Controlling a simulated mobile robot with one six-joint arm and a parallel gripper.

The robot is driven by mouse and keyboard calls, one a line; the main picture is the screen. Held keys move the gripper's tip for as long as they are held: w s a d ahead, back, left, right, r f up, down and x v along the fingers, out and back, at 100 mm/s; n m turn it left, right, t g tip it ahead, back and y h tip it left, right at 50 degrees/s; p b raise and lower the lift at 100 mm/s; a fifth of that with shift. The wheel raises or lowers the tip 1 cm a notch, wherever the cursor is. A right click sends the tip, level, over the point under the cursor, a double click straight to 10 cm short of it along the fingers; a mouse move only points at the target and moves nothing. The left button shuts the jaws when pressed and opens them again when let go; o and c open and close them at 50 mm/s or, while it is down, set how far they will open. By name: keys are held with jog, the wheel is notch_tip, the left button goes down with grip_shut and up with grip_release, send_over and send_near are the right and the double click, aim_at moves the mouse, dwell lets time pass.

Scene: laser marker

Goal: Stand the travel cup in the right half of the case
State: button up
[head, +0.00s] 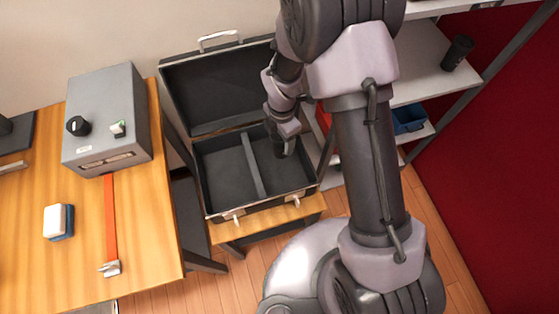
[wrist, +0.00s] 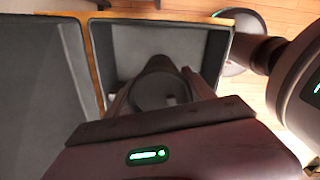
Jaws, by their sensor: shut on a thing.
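The open black case (head: 218,211) stands on a low wooden bench, and a divider (head: 253,165) splits its tray into left and right halves. My gripper (head: 283,140) reaches down into or just over the right half. In the wrist view my gripper (wrist: 160,100) is shut on a dark round cup (wrist: 158,82), seen from above between the fingers. A compartment floor shows around the cup. My gripper hides most of the cup in the head view. I cannot tell whether the cup's base touches the case floor.
The case lid (head: 215,95) stands open at the back. Another dark cup (head: 458,52) is on the shelf at right, above a blue bin (head: 408,119). A grey box machine (head: 105,118) is on the left table. The left half of the case is empty.

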jog(key=shift+n, duration=0.7)
jog(key=f+b, duration=0.1)
jog(key=f, duration=0.2)
jog(key=f+b, duration=0.1)
jog(key=f, duration=0.3)
jog(key=f+b, duration=0.2)
jog(key=f, duration=0.1)
jog(key=shift+a+f, duration=0.25)
jog(key=shift+f, duration=0.05)
jog(key=shift+f, duration=0.2)
jog(key=o, duration=0.8)
jog(key=shift+r, duration=0.1)
